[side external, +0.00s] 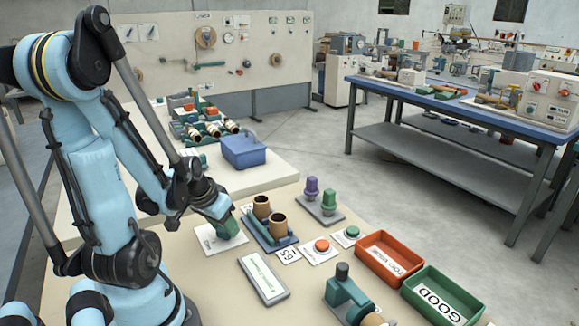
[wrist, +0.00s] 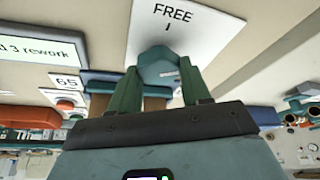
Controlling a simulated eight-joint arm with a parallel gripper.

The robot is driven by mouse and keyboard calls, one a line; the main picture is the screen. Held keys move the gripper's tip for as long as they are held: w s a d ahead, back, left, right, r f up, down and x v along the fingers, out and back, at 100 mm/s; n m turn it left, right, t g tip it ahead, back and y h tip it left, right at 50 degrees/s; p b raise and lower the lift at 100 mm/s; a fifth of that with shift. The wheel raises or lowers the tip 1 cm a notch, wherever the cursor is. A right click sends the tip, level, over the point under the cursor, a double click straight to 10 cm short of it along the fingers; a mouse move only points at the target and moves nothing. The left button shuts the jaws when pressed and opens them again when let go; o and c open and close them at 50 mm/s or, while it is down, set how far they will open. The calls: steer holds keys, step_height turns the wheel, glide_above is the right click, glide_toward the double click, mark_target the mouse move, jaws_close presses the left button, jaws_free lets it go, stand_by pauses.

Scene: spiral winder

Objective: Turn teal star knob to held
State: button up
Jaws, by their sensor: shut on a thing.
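The teal star knob (wrist: 157,60) sits on a white plate (wrist: 195,25) printed "FREE" with a short mark below the word. My gripper (wrist: 159,72) has its two green fingers on either side of the knob, shut on it. A dark line shows on the knob's face. In the side view my gripper (side external: 222,217) reaches down to the white plate (side external: 207,240) at the left of the bench, and the knob is mostly hidden by the fingers there. The word "held" is not readable in either view.
A blue holder with two brown cylinders (side external: 278,224) stands close right of the plate. A small display (side external: 263,279), a red button (side external: 321,245), a green button (side external: 352,232), an orange tray (side external: 389,259) and a green "GOOD" tray (side external: 442,297) lie farther right.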

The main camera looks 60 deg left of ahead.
mark_target(218, 226)
steer(key=m+h, duration=0.1)
steer(key=m, duration=0.1)
steer(key=m+h, duration=0.1)
steer(key=m, duration=0.2)
steer(key=shift+a+m+t, duration=0.2)
steer(key=shift+m+t, duration=0.1)
steer(key=m+h, duration=0.1)
steer(key=m, duration=0.1)
steer(key=m+h, duration=0.1)
steer(key=m, duration=0.2)
steer(key=shift+a+m+g, duration=0.1)
steer(key=shift+m+g, duration=0.2)
steer(key=shift+g, duration=0.1)
steer(key=o, duration=1.1)
steer(key=shift+c, duration=0.2)
steer(key=shift+s+a+r, duration=0.15)
steer(key=shift+s+r, duration=0.05)
steer(key=shift+r, duration=0.3)
step_height(218, 226, up, 9)
steer(key=shift+s+a, duration=0.15)
steer(key=shift+s, duration=0.15)
steer(key=shift+f, duration=0.1)
